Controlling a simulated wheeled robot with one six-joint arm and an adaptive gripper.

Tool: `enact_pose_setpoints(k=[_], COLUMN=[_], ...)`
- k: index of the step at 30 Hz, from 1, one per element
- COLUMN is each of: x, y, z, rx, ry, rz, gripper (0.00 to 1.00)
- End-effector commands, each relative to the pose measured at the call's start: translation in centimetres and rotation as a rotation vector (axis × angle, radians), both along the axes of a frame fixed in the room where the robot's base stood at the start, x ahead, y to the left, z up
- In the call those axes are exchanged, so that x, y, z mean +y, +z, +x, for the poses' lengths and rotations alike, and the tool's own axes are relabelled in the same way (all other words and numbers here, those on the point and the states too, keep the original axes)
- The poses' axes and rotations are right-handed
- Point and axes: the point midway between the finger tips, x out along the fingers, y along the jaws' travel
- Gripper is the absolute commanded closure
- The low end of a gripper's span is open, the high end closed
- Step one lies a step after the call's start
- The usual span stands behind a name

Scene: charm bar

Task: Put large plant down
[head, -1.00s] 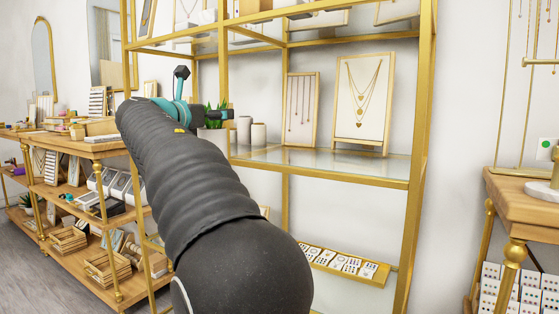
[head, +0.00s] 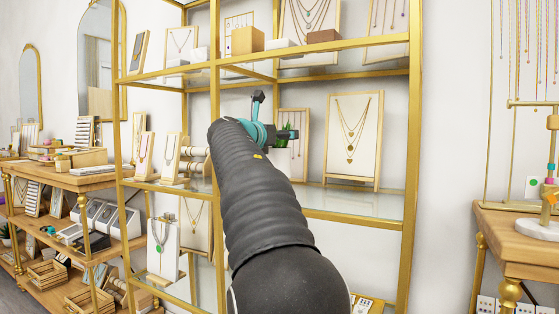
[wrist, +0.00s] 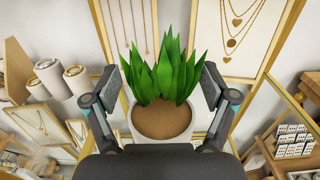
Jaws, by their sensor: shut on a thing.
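The large plant has pointed green leaves and brown soil in a pale round pot, and it fills the middle of the wrist view (wrist: 160,122). My gripper (wrist: 160,92) is shut on the plant, with one finger on each side of it. In the head view my gripper (head: 288,134) is at shelf height in front of the gold-framed shelving (head: 412,130). Only a few green leaves of the plant (head: 285,133) show there, and my arm hides the pot. I cannot tell whether the pot touches the glass shelf (head: 340,201).
A framed heart-necklace display (head: 353,138) stands on the shelf right of my gripper, with a narrower necklace frame (head: 300,120) behind. Several pale cylinders (wrist: 62,76) stand to the left in the wrist view. A gold shelf post (head: 216,60) rises close to my arm.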

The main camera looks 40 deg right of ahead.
Motion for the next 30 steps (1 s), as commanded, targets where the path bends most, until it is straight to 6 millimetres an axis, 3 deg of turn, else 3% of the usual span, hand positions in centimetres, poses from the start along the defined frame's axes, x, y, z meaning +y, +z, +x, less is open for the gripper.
enact_pose_setpoints(k=[14, 26, 27, 28, 30], x=[0.0, 0.0, 0.0, 0.0, 0.0], y=[-4.6, -5.1, -5.1, -5.1, -5.1], z=[-0.1, -0.1, 0.0, 0.0, 0.0], rx=[-0.001, -0.003, -0.002, -0.002, -0.002], ry=[-0.001, -0.001, -0.001, -0.001, -0.001], rz=[-0.002, -0.002, -0.001, -0.001, -0.001], gripper=[0.66, 0.66, 0.11, 0.04, 0.0])
